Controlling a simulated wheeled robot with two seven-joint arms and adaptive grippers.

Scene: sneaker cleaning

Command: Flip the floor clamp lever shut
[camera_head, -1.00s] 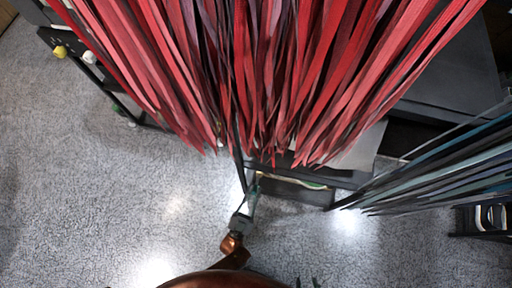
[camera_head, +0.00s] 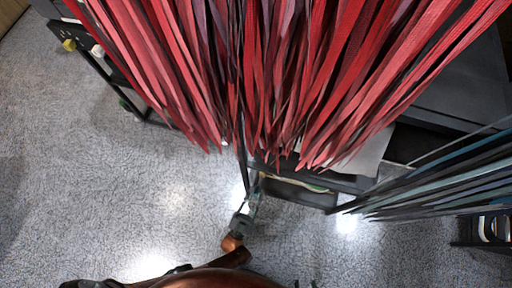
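My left gripper (camera_head: 251,203), grey-green on a copper wrist, reaches up from the bottom centre to the lower left end of a dark low frame (camera_head: 300,193). Its fingertips lie by a thin dark upright post (camera_head: 241,160); I cannot tell whether they touch it. Whether the fingers are open or shut is too small to tell. No floor clamp or lever can be made out clearly. Small dark tips at the bottom edge, right of centre, appear to be my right gripper (camera_head: 306,284); the rest of it is cut off.
Long red strips (camera_head: 270,70) hang over the upper middle and hide much behind them. Blue-grey strips (camera_head: 450,180) hang at the right. A dark rack with a yellow knob (camera_head: 68,45) stands upper left. Speckled grey floor (camera_head: 110,200) is open at left.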

